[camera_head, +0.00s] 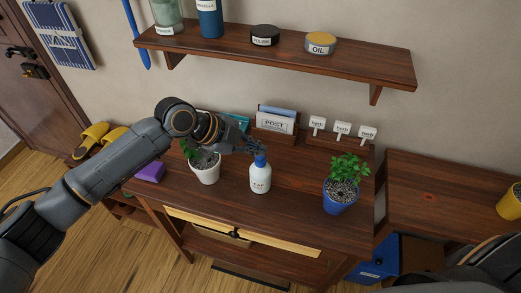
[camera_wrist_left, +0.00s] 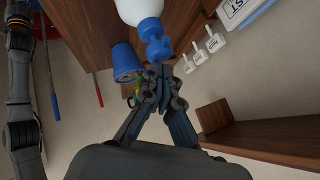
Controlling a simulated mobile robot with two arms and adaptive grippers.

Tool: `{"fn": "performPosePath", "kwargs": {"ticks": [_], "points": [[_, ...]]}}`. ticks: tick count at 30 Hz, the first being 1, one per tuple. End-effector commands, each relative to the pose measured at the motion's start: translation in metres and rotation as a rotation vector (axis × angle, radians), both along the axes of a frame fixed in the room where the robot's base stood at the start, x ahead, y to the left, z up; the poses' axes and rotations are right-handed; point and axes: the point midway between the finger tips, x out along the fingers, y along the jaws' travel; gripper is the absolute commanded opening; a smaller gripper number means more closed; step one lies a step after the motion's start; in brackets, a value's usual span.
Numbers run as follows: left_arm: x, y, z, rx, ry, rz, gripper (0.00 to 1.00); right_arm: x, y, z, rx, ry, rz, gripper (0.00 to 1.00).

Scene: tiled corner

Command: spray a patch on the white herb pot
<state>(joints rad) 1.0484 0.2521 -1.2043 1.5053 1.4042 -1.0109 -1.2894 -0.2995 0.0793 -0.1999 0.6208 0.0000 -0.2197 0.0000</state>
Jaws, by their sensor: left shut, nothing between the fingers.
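The white herb pot (camera_head: 206,173) stands on the table, its green plant partly hidden behind my left arm. A white spray bottle (camera_head: 260,181) with a blue top stands upright to its right, apart from it. My left gripper (camera_head: 257,147) is at the bottle's blue top in the head view. In the left wrist view, the shut fingertips (camera_wrist_left: 160,72) are close to the blue top (camera_wrist_left: 152,38), with nothing held. I cannot tell whether they touch it. My right gripper is not in view.
A blue pot (camera_head: 340,196) with a plant stands at the table's right. A purple block (camera_head: 150,172) lies at the left. A letter holder (camera_head: 275,124) and several white herb labels (camera_head: 342,130) are at the back. A wall shelf (camera_head: 290,59) hangs above.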

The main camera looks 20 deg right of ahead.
Motion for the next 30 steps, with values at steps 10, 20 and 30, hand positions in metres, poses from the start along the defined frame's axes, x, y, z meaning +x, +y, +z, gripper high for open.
{"fn": "performPosePath", "kwargs": {"ticks": [10, 20, 30], "points": [[0.0, 0.0001, -0.0001, 0.0, 0.0, 0.0, 0.0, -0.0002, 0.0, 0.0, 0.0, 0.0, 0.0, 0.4], [-0.0001, 0.0, -0.0077, 0.0, 0.0, 0.0, 0.0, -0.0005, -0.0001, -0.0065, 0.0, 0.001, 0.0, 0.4], [-0.0002, 0.0002, -0.0094, 0.001, 0.0, 0.0, 0.0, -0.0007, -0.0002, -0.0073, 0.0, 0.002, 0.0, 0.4]]}}
